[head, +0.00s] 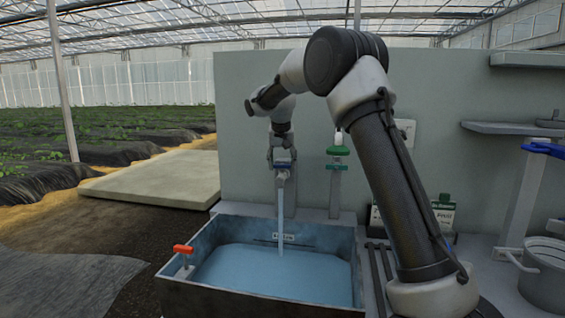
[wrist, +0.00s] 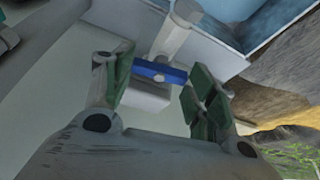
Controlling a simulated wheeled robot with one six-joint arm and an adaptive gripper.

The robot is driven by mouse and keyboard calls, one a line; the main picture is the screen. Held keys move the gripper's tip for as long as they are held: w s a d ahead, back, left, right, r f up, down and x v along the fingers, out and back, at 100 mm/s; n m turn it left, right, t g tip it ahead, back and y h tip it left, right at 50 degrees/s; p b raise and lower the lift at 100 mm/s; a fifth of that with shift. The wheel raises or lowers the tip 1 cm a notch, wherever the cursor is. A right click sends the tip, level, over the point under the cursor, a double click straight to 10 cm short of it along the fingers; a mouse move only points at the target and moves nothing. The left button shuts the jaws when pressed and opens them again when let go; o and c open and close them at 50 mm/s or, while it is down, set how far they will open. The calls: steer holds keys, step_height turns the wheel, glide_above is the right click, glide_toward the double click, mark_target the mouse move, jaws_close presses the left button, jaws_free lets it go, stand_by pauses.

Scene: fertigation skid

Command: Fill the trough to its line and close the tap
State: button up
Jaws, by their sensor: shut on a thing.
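The trough (head: 345,237) is a grey rectangular basin holding blue water (head: 270,275). The water surface appears a little below that line. The tap (head: 282,177) stands over the back of the trough, and a stream of water (head: 281,215) falls from it. My gripper (head: 282,157) is at the tap's top, shut on its blue handle. In the wrist view the blue handle (wrist: 160,72) lies between my fingers (wrist: 152,88); the exact contact is unclear.
A green-handled tap (head: 337,151) stands just right of my gripper. A red lever (head: 183,249) is at the trough's left edge. A blue-handled fixture (head: 545,149) and a bucket (head: 548,280) are at the right. A pale slab (head: 160,180) lies to the left.

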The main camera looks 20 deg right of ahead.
steer(key=shift+a+m+h, duration=0.1)
steer(key=shift+m+h, duration=0.3)
steer(key=shift+m, duration=0.8)
steer(key=o, duration=1)
steer(key=v, duration=1.2)
steer(key=shift+w+r, duration=0.1)
steer(key=shift+w, duration=0.15)
